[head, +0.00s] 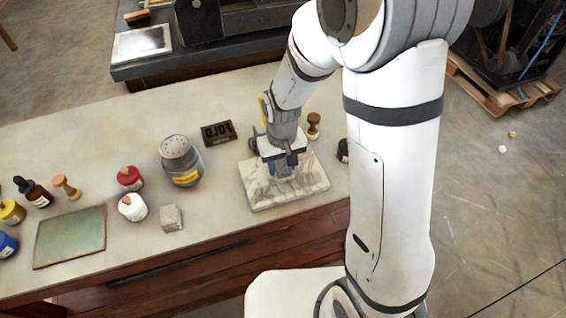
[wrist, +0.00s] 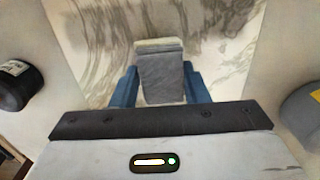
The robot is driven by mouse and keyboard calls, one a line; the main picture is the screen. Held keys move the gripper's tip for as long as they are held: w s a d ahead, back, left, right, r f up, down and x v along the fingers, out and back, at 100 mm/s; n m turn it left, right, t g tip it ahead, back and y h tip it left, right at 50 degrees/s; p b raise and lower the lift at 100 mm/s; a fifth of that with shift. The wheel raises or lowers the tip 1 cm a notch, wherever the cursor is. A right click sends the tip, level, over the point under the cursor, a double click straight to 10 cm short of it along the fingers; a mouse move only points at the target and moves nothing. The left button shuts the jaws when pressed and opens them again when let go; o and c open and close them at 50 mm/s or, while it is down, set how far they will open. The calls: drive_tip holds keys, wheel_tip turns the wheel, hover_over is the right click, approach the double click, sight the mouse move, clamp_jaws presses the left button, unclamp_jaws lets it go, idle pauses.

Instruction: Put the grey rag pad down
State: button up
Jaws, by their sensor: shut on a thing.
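My gripper (head: 284,172) is over the white marble slab (head: 258,198) on the bench, pointing down. In the wrist view, its two blue fingers (wrist: 160,82) are shut on the grey rag pad (wrist: 161,74), a layered grey block between them. The veined marble (wrist: 215,50) shows around and beyond the pad. I cannot tell whether the pad touches the slab or hangs just above it. In the head view the gripper mostly hides the pad.
Near the slab are a grey shaker tin (head: 180,160), a dark FOLD plate (head: 218,133), a wooden-handled stamp (head: 313,125) and a dark jar (head: 343,150). Further left are a small grey block (head: 171,218), red (head: 130,178) and white (head: 132,207) jars, and a green mat (head: 70,237).

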sight(282, 163)
drive_tip(key=shift+f, duration=0.1)
drive_tip(key=shift+f, duration=0.15)
drive_tip(key=o, duration=0.9)
drive_tip(key=shift+o, duration=0.2)
wheel_tip(282, 163, up, 13)
drive_tip(key=s+d+r+m+t, duration=0.1)
drive_tip(key=s+d+r, duration=0.2)
drive_tip(key=s+d, duration=0.3)
drive_tip(key=s+d+r+m+t, duration=0.1)
drive_tip(key=s+d+r+m, duration=0.1)
drive_tip(key=s+d, duration=0.4)
drive_tip(key=shift+s+d+r+t, duration=0.3)
drive_tip(key=shift+s+d+r, duration=0.1)
drive_tip(key=shift+r, duration=0.1)
drive_tip(key=shift+a, duration=0.1)
